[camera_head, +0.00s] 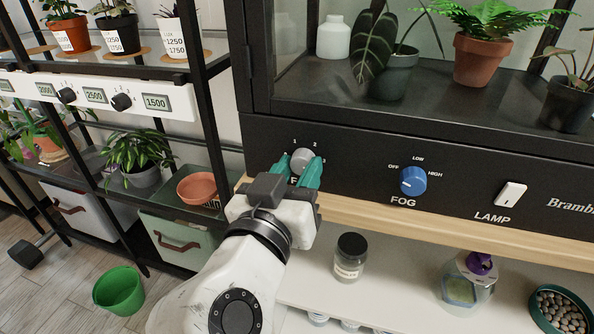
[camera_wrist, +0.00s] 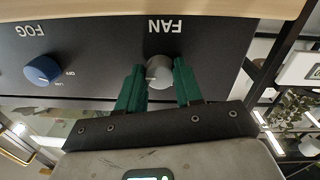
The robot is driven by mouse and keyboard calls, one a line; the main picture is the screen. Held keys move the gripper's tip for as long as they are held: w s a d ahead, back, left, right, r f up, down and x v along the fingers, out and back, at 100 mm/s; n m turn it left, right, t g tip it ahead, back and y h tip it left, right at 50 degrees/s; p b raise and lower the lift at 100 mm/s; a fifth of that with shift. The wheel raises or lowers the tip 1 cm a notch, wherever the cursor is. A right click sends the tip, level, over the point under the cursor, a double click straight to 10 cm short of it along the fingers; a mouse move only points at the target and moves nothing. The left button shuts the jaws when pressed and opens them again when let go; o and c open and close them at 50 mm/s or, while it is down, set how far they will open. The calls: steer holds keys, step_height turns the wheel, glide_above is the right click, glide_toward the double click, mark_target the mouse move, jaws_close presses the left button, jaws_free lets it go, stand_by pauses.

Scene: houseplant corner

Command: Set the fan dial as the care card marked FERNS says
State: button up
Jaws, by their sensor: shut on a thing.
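The fan dial (camera_head: 301,158) is a round grey knob on the black cabinet front, with small figures 1, 2 and 3 around it. In the wrist view the dial (camera_wrist: 159,72) sits under the word FAN, which appears upside down. My gripper (camera_head: 300,167) has teal fingers, one on each side of the dial, and is shut on it. The fingers also flank it in the wrist view (camera_wrist: 158,68). They partly hide the dial and its label in the head view. I cannot tell which figure the dial points to. No card marked FERNS is readable in either view.
The blue FOG dial (camera_head: 413,181) and the white LAMP switch (camera_head: 511,194) are to the right on the same panel. A wooden ledge (camera_head: 450,233) runs below. A dark-lidded jar (camera_head: 350,258) stands under it. A plant shelf with dials (camera_head: 120,102) is at left.

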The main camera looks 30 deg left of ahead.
steer(key=o, duration=1)
steer(key=shift+f, duration=0.1)
steer(key=p+v, duration=0.2)
steer(key=v, duration=0.8)
steer(key=shift+s+d, duration=0.1)
steer(key=shift+s, duration=0.3)
